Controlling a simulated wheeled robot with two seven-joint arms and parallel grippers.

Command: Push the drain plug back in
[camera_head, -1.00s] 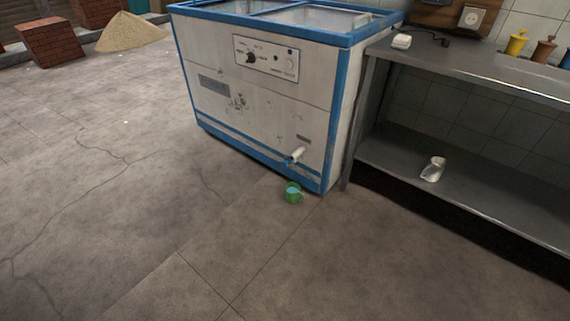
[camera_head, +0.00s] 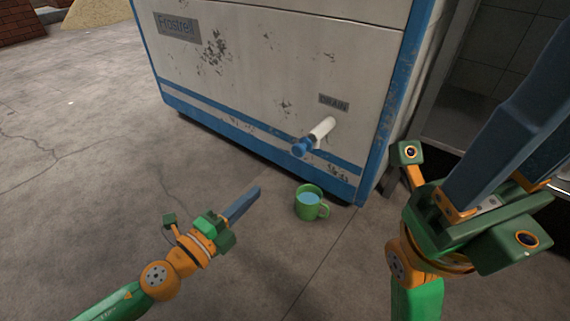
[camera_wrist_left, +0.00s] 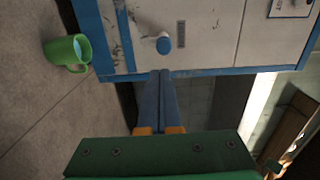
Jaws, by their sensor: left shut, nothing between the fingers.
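A white drain pipe (camera_head: 322,129) sticks out low on the freezer front (camera_head: 270,75), under a "DRAIN" label. A blue plug (camera_head: 302,147) sits at the pipe's outer end; how deep it sits I cannot tell. The blue plug also shows end-on in the left wrist view (camera_wrist_left: 163,45), beyond the fingertips. My left gripper (camera_head: 256,191) is shut and empty, below and left of the plug and apart from it. Its fingers (camera_wrist_left: 160,73) point toward the freezer. My right gripper (camera_head: 555,55) is large at the right, partly cut off by the frame edge.
A green mug (camera_head: 309,203) with bluish liquid stands on the floor below the drain; it also shows in the left wrist view (camera_wrist_left: 66,53). A metal shelf unit (camera_head: 447,90) stands right of the freezer. The floor at left is clear.

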